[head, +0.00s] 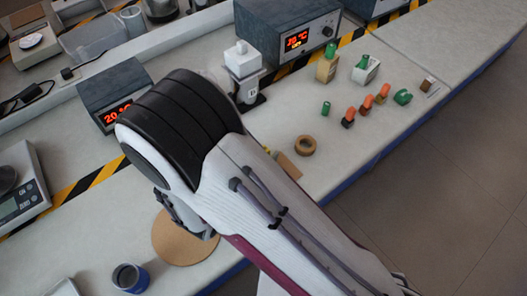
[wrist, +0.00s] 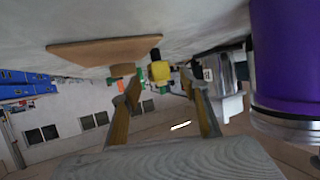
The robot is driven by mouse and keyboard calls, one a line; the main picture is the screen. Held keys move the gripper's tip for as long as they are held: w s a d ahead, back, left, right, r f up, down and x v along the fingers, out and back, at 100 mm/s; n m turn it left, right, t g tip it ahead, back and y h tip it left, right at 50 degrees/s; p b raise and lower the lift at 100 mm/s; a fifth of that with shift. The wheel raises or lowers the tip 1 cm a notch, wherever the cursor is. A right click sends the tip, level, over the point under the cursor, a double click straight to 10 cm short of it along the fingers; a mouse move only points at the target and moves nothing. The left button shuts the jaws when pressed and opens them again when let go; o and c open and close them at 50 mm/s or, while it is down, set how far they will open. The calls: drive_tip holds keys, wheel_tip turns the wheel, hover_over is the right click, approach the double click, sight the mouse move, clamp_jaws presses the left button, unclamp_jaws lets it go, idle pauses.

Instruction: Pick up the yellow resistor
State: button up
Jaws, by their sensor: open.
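The yellow resistor (wrist: 161,73) shows in the wrist view as a small yellow block with a dark part. In the head view my arm covers most of the gripper, which shows in part above the round tan mat (head: 172,252).
A purple cylinder (wrist: 290,55) stands close at the right of the wrist view. In the head view are a blue cup (head: 131,279), a brown ring (head: 305,145), several orange-and-dark parts (head: 366,104), green parts (head: 403,97) and a display box (head: 112,92).

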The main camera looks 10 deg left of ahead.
drive_tip(key=shift+x, duration=1.2)
drive_tip(key=c, duration=1.1)
